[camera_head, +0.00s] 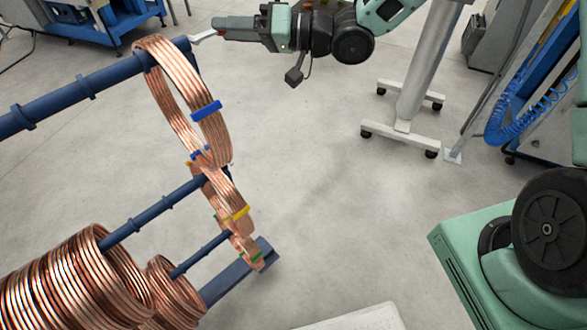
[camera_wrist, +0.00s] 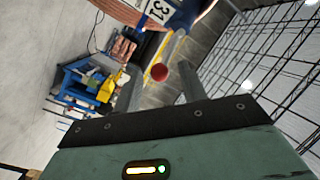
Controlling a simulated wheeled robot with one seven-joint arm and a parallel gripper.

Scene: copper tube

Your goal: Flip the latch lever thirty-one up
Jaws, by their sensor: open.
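In the wrist view a round red knob (camera_wrist: 159,72), which looks like the end of the latch lever, shows between the two grey fingers of my gripper (camera_wrist: 159,67). The fingers stand apart, and I cannot tell whether either one touches the knob. A white label reading 31 (camera_wrist: 160,11) is just above, beside a dark blue post end. In the head view my gripper (camera_head: 213,31) is at the end of the upper blue post (camera_head: 110,76). The lever's shaft and angle cannot be made out.
Copper coils (camera_head: 172,75) hang on the post close left of my gripper. More coils (camera_head: 75,275) sit on lower posts at bottom left. A wheeled white stand (camera_head: 415,85) is to the right. The grey floor (camera_head: 310,180) between is clear.

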